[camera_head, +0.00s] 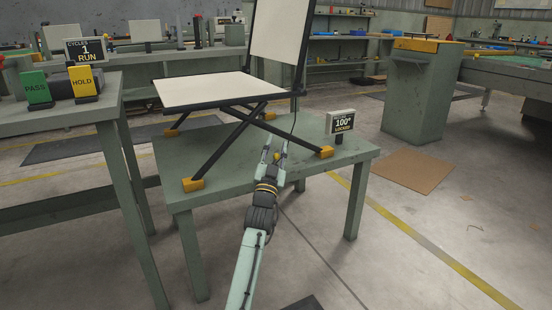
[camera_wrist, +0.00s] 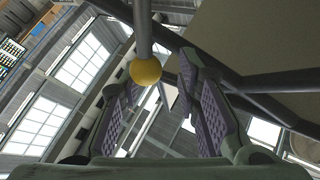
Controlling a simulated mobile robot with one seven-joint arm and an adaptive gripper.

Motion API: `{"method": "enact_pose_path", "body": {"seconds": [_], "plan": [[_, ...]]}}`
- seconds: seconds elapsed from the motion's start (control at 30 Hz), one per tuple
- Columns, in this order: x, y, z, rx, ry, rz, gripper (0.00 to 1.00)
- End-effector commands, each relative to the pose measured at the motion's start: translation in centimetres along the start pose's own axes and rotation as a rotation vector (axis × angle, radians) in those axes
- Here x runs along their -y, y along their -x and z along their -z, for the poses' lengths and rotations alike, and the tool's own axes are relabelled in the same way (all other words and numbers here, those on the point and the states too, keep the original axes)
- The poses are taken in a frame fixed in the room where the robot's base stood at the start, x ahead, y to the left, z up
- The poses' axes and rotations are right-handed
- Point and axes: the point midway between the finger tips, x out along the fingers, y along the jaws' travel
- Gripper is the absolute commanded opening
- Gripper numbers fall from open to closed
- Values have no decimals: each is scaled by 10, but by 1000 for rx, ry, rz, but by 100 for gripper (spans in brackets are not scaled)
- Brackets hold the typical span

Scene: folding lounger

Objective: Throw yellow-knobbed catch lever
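The folding lounger (camera_head: 205,92) has pale panels on a dark frame and stands on a green table (camera_head: 222,180), its backrest raised. The catch lever's yellow knob (camera_wrist: 145,71) shows in the wrist view at the end of a dark rod (camera_wrist: 142,25). My gripper (camera_wrist: 158,85) is open, with one finger on each side of the knob in this view. I see no clear contact. In the head view my gripper (camera_head: 273,147) is beside the lounger's right side, and the knob (camera_head: 277,155) is a tiny yellow spot between the fingers.
A small display (camera_head: 342,123) on the table reads 100° LOCKED. Yellow feet (camera_head: 193,184) hold the crossed legs. A side bench (camera_head: 55,100) carries PASS and HOLD blocks (camera_head: 83,83) and a display (camera_head: 84,50) reading 1 RUN.

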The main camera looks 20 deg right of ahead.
Motion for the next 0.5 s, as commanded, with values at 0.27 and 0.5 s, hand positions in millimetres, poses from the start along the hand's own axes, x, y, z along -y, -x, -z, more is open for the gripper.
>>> {"method": "enact_pose_path", "body": {"seconds": [0.27,0.5], "plan": [[14,-24,43,-3,-1,0,30],[18,-30,53,-1,0,0,30]]}}
